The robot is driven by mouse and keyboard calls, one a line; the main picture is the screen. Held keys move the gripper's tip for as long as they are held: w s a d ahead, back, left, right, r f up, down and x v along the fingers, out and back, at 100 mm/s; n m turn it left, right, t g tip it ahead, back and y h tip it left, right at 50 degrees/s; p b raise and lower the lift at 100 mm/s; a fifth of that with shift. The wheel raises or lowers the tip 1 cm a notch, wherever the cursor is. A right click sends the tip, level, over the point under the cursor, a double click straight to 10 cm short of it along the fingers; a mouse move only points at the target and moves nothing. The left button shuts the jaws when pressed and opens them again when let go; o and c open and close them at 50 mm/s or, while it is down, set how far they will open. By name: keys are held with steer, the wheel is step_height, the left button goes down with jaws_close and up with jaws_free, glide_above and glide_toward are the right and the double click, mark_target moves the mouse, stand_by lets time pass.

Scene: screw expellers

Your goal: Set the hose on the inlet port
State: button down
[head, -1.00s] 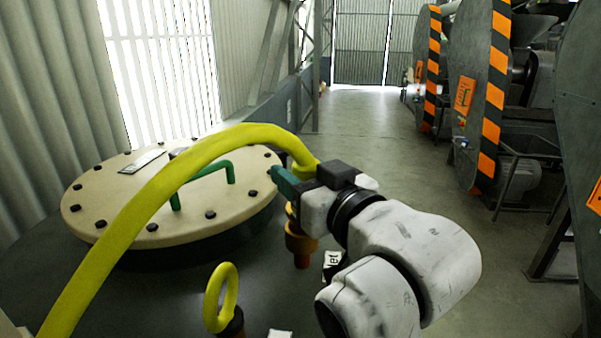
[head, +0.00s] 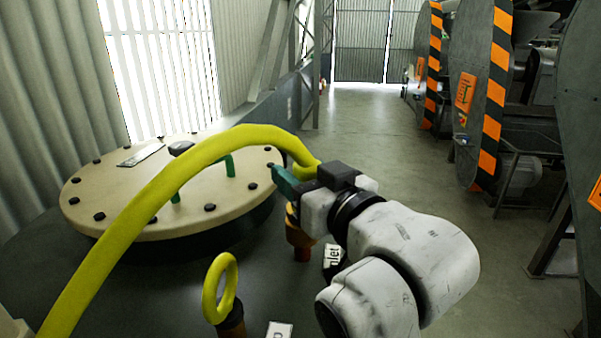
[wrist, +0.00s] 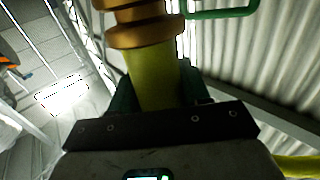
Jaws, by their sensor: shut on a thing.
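The yellow hose (head: 140,220) arcs from the lower left over the round cover to my gripper (head: 287,183). My gripper is shut on the hose near its end; in the wrist view the hose (wrist: 152,80) sits between the green fingers of my gripper (wrist: 155,92). The orange-brown inlet port (head: 300,237) stands just below my gripper, beside the "Inlet" label (head: 333,256). In the wrist view the port's orange collars (wrist: 138,25) line up with the hose end and appear to meet it. I cannot tell how far the hose is seated.
A beige bolted cover (head: 100,205) with a green handle lies to the left. A second port (head: 232,322) with a yellow ring (head: 210,296) stands in front, near another label (head: 279,329). Machines with striped discs (head: 490,110) stand to the right. The aisle floor (head: 370,120) is clear.

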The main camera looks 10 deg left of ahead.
steer(key=shift+f, duration=0.5)
steer(key=c, duration=0.8)
jaws_free()
steer(key=p+v, duration=0.1)
steer(key=v, duration=1)
steer(key=shift+d, duration=0.1)
stand_by(0.4)
